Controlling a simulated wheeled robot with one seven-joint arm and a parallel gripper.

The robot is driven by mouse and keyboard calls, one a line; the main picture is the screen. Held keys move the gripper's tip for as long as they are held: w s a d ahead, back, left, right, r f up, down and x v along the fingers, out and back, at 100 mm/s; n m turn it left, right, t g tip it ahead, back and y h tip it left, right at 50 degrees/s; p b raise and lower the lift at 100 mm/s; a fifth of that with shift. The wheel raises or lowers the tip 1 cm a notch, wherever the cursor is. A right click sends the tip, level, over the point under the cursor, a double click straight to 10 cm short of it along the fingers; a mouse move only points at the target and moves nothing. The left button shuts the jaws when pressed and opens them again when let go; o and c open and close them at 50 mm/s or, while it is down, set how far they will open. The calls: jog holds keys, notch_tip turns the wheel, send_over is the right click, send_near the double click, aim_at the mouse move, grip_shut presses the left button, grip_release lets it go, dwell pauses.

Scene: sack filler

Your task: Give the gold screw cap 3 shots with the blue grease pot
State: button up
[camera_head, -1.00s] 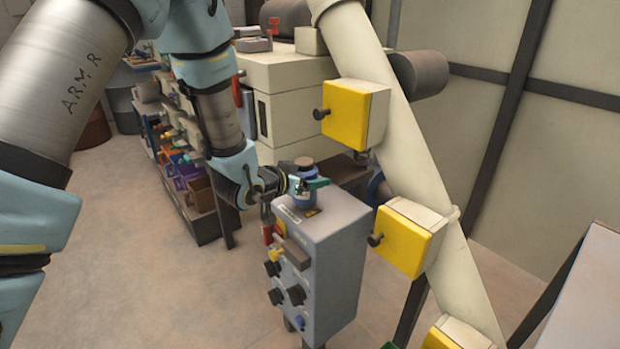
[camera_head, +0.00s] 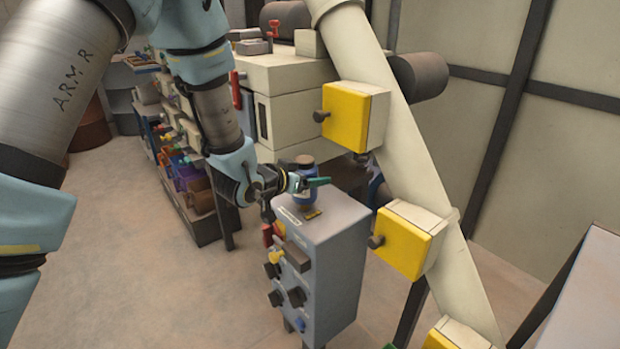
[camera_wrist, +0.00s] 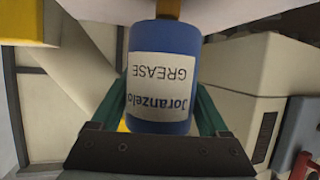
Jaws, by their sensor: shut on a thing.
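The blue grease pot (camera_head: 305,201) stands over the top of the grey cabinet (camera_head: 340,218), with a brown piece on its upper end. My gripper (camera_head: 308,184), with green fingers, is shut on its sides. In the wrist view the pot (camera_wrist: 163,50) fills the middle, its white "GREASE" label upside down, between the fingers (camera_wrist: 168,105). A small gold piece (camera_head: 312,214) shows on the cabinet top beside the pot's lower end; I cannot tell for sure that it is the gold screw cap. A gold-brown part (camera_wrist: 168,8) also shows at the pot's far end in the wrist view.
A slanting cream pipe with yellow boxes (camera_head: 347,118) runs close to the right of the cabinet. Dark knobs (camera_head: 296,297) and a red part (camera_head: 267,235) are on the cabinet's front. A cream machine (camera_head: 290,75) stands behind. The floor at left front is clear.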

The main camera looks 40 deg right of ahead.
aim_at(307, 156)
jog(key=shift+r, duration=0.2)
dwell(0.4)
jog(key=shift+r+p, duration=1.45)
jog(key=shift+r, duration=1)
jog(key=shift+w+f, duration=0.1)
